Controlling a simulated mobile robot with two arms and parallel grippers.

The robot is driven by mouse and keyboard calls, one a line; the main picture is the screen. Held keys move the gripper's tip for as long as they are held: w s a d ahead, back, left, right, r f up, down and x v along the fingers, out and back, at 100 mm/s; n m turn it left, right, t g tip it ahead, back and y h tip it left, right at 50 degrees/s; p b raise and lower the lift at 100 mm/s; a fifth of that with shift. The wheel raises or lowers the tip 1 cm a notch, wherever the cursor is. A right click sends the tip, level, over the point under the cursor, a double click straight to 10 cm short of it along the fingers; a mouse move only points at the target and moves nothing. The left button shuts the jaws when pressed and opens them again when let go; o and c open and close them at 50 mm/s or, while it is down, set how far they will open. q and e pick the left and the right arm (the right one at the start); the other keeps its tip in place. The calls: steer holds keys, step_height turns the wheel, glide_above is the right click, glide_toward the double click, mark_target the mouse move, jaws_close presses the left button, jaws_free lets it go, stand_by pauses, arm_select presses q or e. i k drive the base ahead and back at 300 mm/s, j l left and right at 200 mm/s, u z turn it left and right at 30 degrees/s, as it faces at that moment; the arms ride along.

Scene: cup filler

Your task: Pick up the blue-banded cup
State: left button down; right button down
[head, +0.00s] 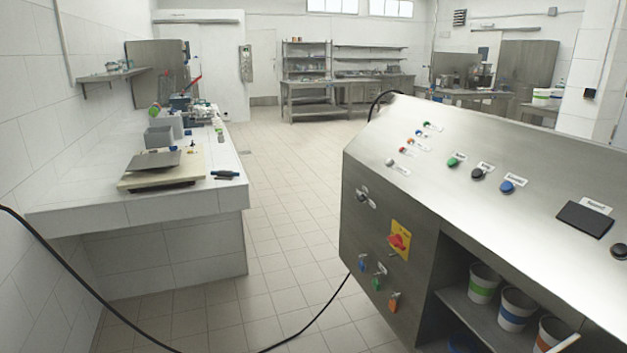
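The blue-banded cup (516,309) is white with a blue band and stands upright on a shelf (462,309) in the open bay of the steel machine. It is the middle one of three visible cups. A green-banded cup (482,284) stands to its left and farther back. An orange-banded cup (553,335) stands to its right, partly cut off by the bottom edge of the picture. Neither of my grippers is in view.
The steel machine (380,225) with buttons and a red switch fills the right side. The bay's top edge overhangs the cups. A blue object (464,343) sits below the shelf. A white tiled counter (150,211) stands at left. The floor (300,215) between is clear apart from a black cable.

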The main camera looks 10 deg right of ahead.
mark_target(516, 307)
steer(key=z, duration=1.55)
steer(key=i+j+z, duration=0.15)
steer(key=i+j, duration=0.1)
steer(key=i, duration=0.05)
